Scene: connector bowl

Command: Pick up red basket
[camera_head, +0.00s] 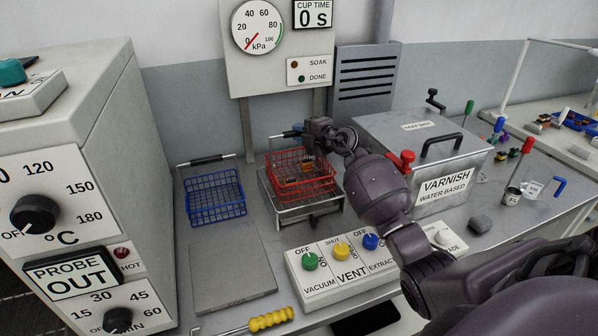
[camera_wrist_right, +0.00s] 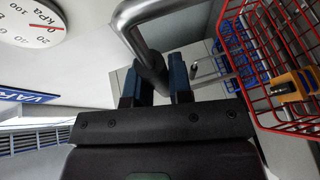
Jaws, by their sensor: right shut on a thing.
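The red wire basket (camera_head: 303,191) is at or just above a metal stand (camera_head: 322,209) in the middle of the bench; I cannot tell if it touches. It holds a few small orange and dark parts (camera_head: 307,166). My right gripper (camera_head: 294,132) is at the basket's back edge, shut on its handle. In the right wrist view the blue fingers (camera_wrist_right: 158,80) close around the grey bent handle bar, with the red basket (camera_wrist_right: 243,75) to the right and an orange part (camera_wrist_right: 285,89) inside it. My left gripper is not in view.
A blue wire basket (camera_head: 216,197) stands to the left of the stand. A varnish tank (camera_head: 422,150) with a handled lid is close on the right. A valve panel (camera_head: 335,267) and a flat grey plate (camera_head: 238,270) lie in front. A gauge board (camera_head: 280,70) rises behind.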

